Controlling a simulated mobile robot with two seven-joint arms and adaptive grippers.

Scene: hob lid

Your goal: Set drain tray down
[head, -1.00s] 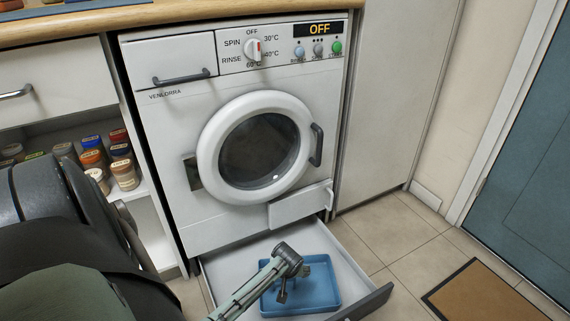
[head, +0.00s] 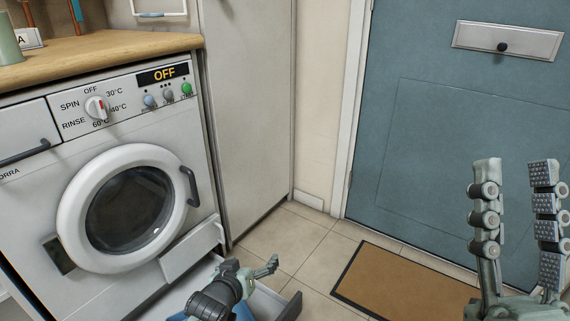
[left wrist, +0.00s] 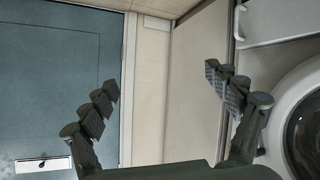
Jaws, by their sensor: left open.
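The blue drain tray (head: 243,313) shows only in part at the bottom edge of the head view, inside the pulled-out drawer (head: 200,276) under the washing machine. My left gripper (head: 258,270) is in front of and above the tray and hides much of it. In the left wrist view the fingers of my left gripper (left wrist: 165,80) are wide apart with nothing between them. My right gripper (head: 515,170) is raised at the right of the head view, its fingers apart and empty.
The washing machine (head: 80,160) has its round door shut, and its display reads OFF. A small flap (head: 190,250) hangs open above the drawer. A brown doormat (head: 400,285) lies before the blue door (head: 430,120). Tiled floor (head: 295,235) is clear between them.

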